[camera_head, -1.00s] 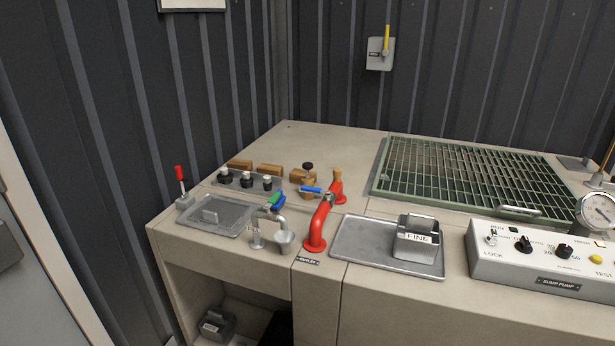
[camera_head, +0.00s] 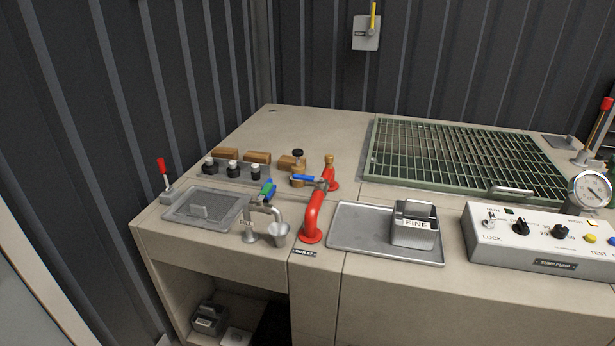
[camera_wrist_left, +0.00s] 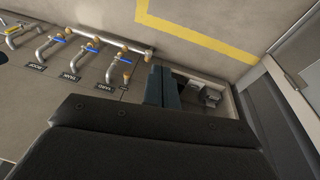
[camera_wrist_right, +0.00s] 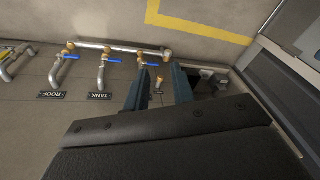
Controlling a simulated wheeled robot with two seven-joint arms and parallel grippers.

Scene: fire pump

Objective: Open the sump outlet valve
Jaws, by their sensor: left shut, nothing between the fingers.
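A red bent pipe (camera_head: 311,222) stands on the bench in the head view, with a blue lever handle (camera_head: 309,180) at its top. A small label (camera_head: 303,253) sits at its foot, too small to read surely. Neither gripper shows in the head view. My left gripper (camera_wrist_left: 163,88) is shut and empty in the left wrist view. My right gripper (camera_wrist_right: 159,87) is open in its wrist view, with nothing seen held.
A tray with a "FINE" box (camera_head: 415,224) and a switch panel (camera_head: 540,240) stand right of the red pipe. A green grating (camera_head: 465,155) lies behind. The bench's back left is clear.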

